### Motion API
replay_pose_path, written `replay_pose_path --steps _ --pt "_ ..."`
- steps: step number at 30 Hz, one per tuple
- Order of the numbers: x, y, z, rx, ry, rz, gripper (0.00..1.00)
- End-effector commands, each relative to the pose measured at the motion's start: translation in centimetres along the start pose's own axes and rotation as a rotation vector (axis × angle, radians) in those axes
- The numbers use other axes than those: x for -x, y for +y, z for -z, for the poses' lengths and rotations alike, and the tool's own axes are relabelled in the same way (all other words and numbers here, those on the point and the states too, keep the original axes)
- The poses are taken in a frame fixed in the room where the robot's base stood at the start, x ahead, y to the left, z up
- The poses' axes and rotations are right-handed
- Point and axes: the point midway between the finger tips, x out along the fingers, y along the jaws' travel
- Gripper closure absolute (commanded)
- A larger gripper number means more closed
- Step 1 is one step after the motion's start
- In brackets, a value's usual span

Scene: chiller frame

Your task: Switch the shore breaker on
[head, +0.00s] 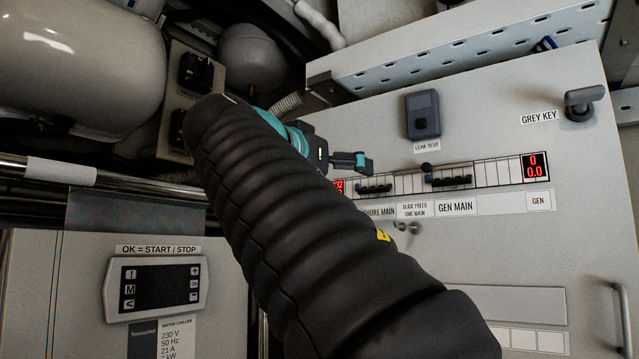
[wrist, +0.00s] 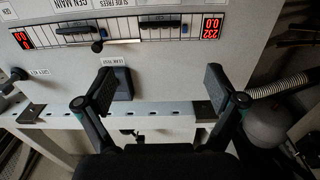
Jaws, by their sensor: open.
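The shore main breaker (head: 375,188) is a dark toggle bank above the SHORE MAIN label in the head view. In the upside-down wrist view the breaker (wrist: 160,24) is beside the red 232 / 0.0 display (wrist: 212,26). I cannot tell its lever position. The slide's black knob (head: 426,167) is at the gen main breaker's left end; it also shows in the wrist view (wrist: 97,47). The gen main breaker (head: 450,182) is to the right. My gripper (head: 357,161) is open and empty, its fingers (wrist: 160,76) apart, in front of the panel near the shore breaker.
A leak test unit (head: 423,115) sticks out above the breaker row, and a grey key switch (head: 580,104) is at upper right. A perforated rail (head: 470,50) runs along the top. A chiller controller (head: 155,287) is at lower left. A tank (head: 80,55) and pipes fill the upper left.

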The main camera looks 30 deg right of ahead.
Motion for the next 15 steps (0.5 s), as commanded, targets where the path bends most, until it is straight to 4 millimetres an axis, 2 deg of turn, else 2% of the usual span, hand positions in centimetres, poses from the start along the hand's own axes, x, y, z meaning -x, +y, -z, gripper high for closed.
replay_pose_path --steps 15 --pt "-7.0 0.1 0.1 0.002 -0.001 -0.003 0.06"
